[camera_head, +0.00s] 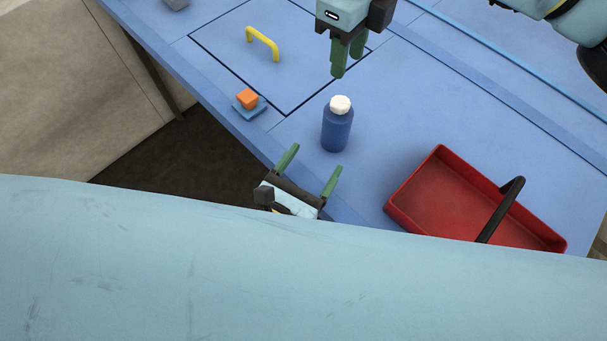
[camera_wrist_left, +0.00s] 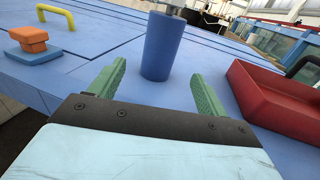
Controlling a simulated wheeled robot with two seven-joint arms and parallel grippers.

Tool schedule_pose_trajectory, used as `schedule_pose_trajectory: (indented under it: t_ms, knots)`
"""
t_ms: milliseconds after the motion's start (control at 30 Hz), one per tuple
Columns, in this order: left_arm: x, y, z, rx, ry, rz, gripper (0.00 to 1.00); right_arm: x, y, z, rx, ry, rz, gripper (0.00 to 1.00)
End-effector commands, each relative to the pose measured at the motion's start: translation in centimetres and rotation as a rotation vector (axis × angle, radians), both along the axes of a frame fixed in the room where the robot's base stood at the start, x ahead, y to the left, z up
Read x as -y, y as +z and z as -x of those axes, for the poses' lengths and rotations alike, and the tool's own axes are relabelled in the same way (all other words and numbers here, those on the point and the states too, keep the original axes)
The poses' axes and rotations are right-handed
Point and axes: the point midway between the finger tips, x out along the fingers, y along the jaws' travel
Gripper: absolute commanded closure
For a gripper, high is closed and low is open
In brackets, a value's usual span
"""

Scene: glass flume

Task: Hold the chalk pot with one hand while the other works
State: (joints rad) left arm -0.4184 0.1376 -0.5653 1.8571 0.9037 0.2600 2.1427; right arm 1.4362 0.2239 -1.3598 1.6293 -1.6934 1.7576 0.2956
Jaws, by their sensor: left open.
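The chalk pot (camera_head: 337,130) is a blue cylinder with a white top, standing upright on the blue table. In the left wrist view the blue pot (camera_wrist_left: 163,48) stands ahead, between the lines of my finger tips. My left gripper (camera_head: 309,170) is open and empty, at the table's near edge, its fingers pointing toward the pot and not touching it. My right gripper (camera_head: 349,66) shows above and behind the pot, fingers pointing down, apart from each other with nothing seen between them. Its exact height over the pot is unclear.
A red tray (camera_head: 428,190) with a black handle (camera_head: 503,205) sits right of the pot. An orange block (camera_head: 247,98) rests on a small blue base (camera_head: 250,110) at the left edge. A yellow handle (camera_head: 263,43) stands on an outlined panel. The table beside the pot is clear.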

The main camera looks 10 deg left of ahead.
Motion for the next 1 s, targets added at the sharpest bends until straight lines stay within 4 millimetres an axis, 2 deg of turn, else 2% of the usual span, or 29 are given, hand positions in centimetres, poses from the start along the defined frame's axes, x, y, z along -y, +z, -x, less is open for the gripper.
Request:
schedule_pose_trajectory:
  t_ms: [33,300,500,700,967,1000]
  knots:
    - [0.4,0.1,-1.1,0.002,0.002,0.002,0.24,0.0,0.0,0.0,0.0,0.0,0.0,0.64]
    - [2.3,0.1,-6.0,0.002,0.001,0.0,0.24,0.0,0.0,0.0,0.0,0.0,0.0,0.64]
    - [3.3,0.0,-8.5,0.002,-0.001,-0.002,0.24,0.0,0.0,0.0,0.0,0.0,0.0,0.64]
    - [3.6,0.0,-9.4,0.001,-0.001,-0.003,0.24,0.0,0.0,0.0,0.0,0.0,0.0,0.64]
    - [3.6,0.0,-9.5,0.0,-0.001,-0.003,0.24,0.0,0.0,0.0,0.0,0.0,0.0,0.64]
    - [3.6,0.0,-9.5,0.0,-0.001,-0.003,0.29,0.0,0.0,0.0,0.0,0.0,0.0,0.64]
